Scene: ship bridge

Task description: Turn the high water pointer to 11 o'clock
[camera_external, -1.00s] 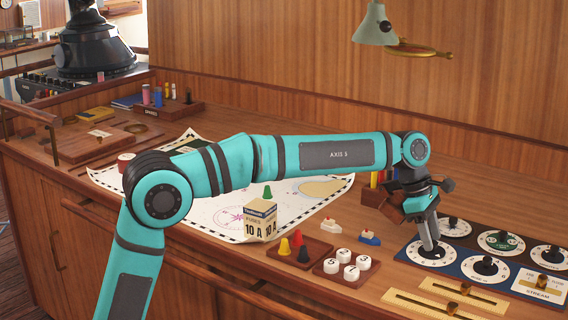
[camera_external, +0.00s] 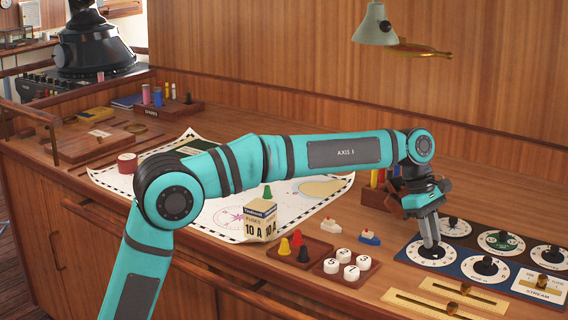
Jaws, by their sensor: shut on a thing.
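My gripper (camera_external: 432,248) points down over the front left dial (camera_external: 421,257) of the dial panel at the right of the counter. Its jaws are shut on the dark pointer knob (camera_external: 435,254) at the middle of that white dial. The fingers hide most of the knob, so I cannot read where its pointer aims. The dial's lettering is too small to read, so I cannot tell whether it is the high water one.
Brass sliders (camera_external: 448,304) lie in front. A tray of white numbered pieces (camera_external: 347,267) and two small model boats (camera_external: 369,237) are to the left.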

